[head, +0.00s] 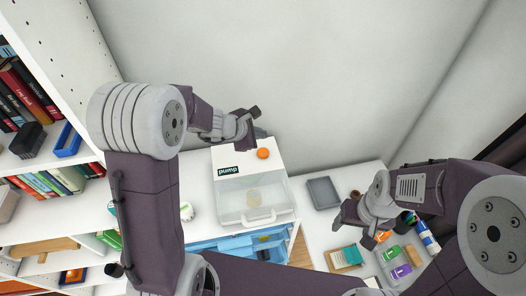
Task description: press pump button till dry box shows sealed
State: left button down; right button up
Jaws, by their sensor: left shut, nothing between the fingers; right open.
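The dry box (279,192) is a white box with a clear front and a white handle, on the white surface in the middle of the head view. A pale yellowish item (254,195) shows inside it. Its white top part carries a dark label reading "pump" and the round orange pump button (263,153). I cannot make out any sealed sign. My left gripper (254,119) is shut and empty, just behind and above the button, apart from it in the picture. My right gripper (344,214) is open and empty, right of the box.
A grey tray (323,193) lies right of the box. Several small bottles (401,271) and a teal item on a wooden tray (345,258) lie at lower right. A blue bin (236,244) is below the box. A bookshelf (70,60) stands at left; a wall is behind.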

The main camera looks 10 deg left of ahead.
aim_at(261, 153)
dwell(0.9)
pick_arm(q)
jog(key=shift+s+n, duration=0.1)
jog(key=shift+n, duration=0.4)
jog(key=shift+s+d+r, duration=0.1)
jog(key=shift+d, duration=0.1)
jog(key=r+b, duration=0.1)
jog(key=r, duration=0.1)
jog(key=r+m+b, duration=0.1)
jog(key=shift+a+r+b, duration=0.2)
jog(key=shift+r+b, duration=0.15)
jog(key=shift+w+f, duration=0.1)
jog(key=shift+w, duration=0.1)
notch_tip(261, 153, down, 9)
jog(key=b, duration=0.8)
